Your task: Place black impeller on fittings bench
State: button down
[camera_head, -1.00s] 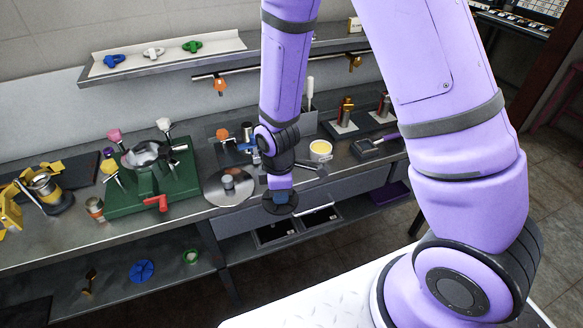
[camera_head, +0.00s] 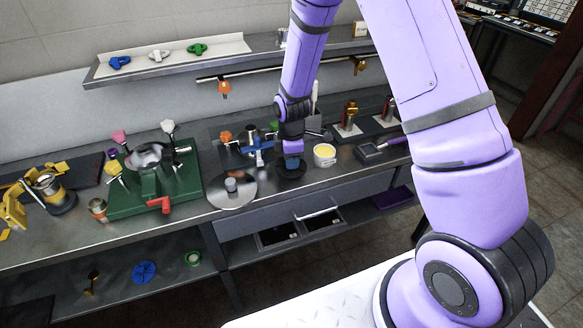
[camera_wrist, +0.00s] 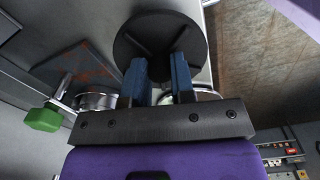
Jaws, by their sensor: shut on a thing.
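The black impeller (camera_head: 290,171) is a dark round disc, held below my gripper (camera_head: 292,160). In the wrist view the impeller (camera_wrist: 160,32) shows its flat round face with faint ribs, and my two blue fingers (camera_wrist: 159,82) are shut on its middle. In the head view it hangs over the right part of the grey metal bench (camera_head: 66,248), between a silver disc and a cream-topped cup. I cannot tell whether it touches the bench top. My gripper partly hides it.
A silver disc with a hub (camera_head: 232,191) lies left of the impeller, and a cream-topped cup (camera_head: 324,155) stands right. A blue valve fitting (camera_head: 256,146) is behind. A green fixture (camera_head: 155,186) stands farther left. A shelf (camera_head: 175,62) runs above the bench.

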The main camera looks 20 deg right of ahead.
jog(key=shift+f, duration=1.75)
jog(key=shift+f, duration=0.1)
jog(key=c, duration=1)
grip_release()
jog(key=shift+o, duration=0.2)
notch_tip(320, 180, up, 12)
jog(key=shift+r, duration=0.25)
